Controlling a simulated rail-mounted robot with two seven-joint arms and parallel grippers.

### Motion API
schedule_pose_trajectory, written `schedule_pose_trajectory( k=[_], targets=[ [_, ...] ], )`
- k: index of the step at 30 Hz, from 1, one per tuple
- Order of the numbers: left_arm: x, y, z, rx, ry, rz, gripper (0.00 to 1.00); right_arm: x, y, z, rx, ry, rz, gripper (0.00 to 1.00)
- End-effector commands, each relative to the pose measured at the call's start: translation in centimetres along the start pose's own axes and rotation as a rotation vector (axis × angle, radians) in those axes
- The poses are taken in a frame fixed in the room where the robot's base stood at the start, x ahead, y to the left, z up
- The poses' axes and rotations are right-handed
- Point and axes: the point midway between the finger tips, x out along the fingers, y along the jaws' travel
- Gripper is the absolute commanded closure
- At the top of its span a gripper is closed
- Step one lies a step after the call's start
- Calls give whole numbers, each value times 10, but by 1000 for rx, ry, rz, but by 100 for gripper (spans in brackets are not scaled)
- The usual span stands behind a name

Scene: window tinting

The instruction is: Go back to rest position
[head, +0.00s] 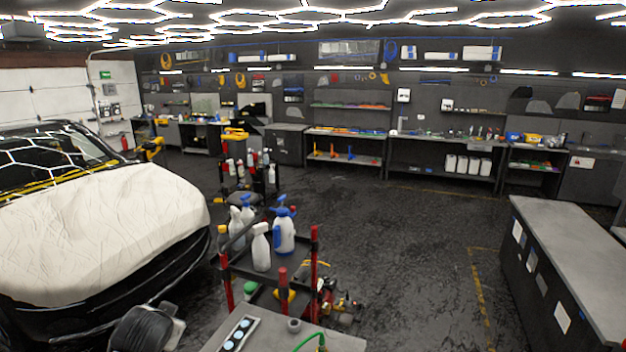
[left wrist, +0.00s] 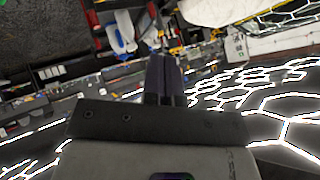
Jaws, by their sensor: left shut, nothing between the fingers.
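My left gripper (left wrist: 163,62) shows in the left wrist view. Its two dark fingers lie together with nothing between them. They point up the picture, toward the tool cart with bottles, and appear apart from it. The wrist view is turned over, with ceiling lights low in the picture and floor at the top. I cannot make out the left gripper in the head view. My right gripper is in neither view.
A tool cart (head: 314,262) with spray bottles (head: 284,232) stands ahead. A car with a white cover (head: 100,215) on its hood is at left. A grey-topped workbench (head: 575,250) stands at right. Benches line the back wall. Floor (head: 420,260) between cart and workbench is clear.

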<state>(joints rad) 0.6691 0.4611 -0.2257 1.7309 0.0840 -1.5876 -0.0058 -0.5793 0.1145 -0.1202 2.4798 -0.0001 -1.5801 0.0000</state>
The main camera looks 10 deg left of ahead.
Motion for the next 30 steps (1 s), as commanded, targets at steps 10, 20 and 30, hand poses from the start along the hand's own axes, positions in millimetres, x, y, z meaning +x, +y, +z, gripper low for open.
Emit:
schedule_pose_trajectory(
  k=[10,20,30],
  targets=[
    [-122,110,97,-6,193,182,100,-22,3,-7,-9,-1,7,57],
    [-169,173,246,-57,-55,359,100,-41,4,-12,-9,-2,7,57],
    [-200,207,360,-49,-338,445,100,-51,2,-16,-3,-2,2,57]
  ],
)
